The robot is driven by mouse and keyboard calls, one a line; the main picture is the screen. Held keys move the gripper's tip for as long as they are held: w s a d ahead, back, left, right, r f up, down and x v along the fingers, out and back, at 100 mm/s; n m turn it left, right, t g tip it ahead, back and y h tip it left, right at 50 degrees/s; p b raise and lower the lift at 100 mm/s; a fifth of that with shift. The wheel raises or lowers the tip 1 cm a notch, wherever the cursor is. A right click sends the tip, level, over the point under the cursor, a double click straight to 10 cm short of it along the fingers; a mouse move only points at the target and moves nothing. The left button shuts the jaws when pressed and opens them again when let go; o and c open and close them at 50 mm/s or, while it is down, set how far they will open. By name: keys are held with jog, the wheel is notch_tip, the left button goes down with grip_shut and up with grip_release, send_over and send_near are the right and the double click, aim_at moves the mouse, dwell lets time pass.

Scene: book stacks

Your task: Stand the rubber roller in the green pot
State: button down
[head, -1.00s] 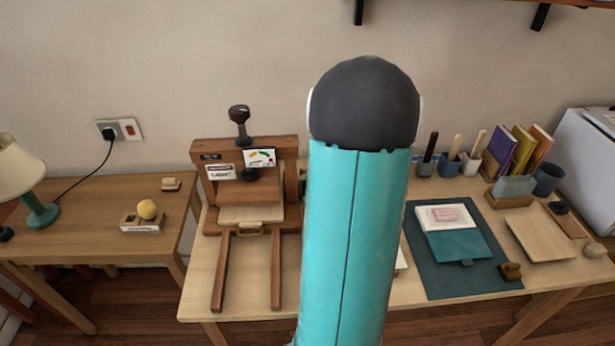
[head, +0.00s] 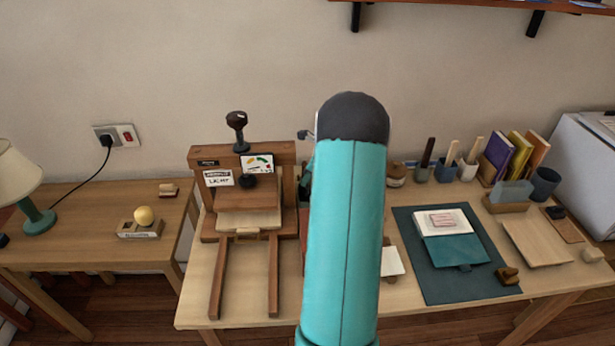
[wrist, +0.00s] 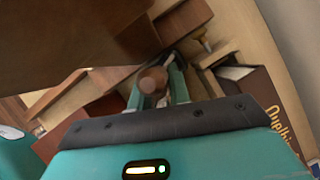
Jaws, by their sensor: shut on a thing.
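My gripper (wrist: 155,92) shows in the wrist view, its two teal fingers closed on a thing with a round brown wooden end. I take this to be the rubber roller (wrist: 153,80); the rest of it is hidden. In the head view my arm hides most of the gripper and the held thing. A greyish-green pot (head: 421,174) stands at the back of the table, right of my arm, with a dark-handled tool upright in it. I cannot tell surely that this is the green pot.
A wooden press (head: 247,190) stands left of my arm. A blue pot (head: 446,171), upright books (head: 503,155) and a dark green mat (head: 440,285) are to the right. A round brown thing (head: 396,175) sits near the pots. A shelf (head: 470,5) overhangs the wall.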

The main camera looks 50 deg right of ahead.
jog(key=shift+f, duration=0.3)
jog(key=shift+f, duration=0.15)
jog(key=c, duration=1.3)
grip_release()
jog(key=shift+r, duration=0.3)
jog(key=v, duration=1.2)
jog(key=shift+r, duration=0.25)
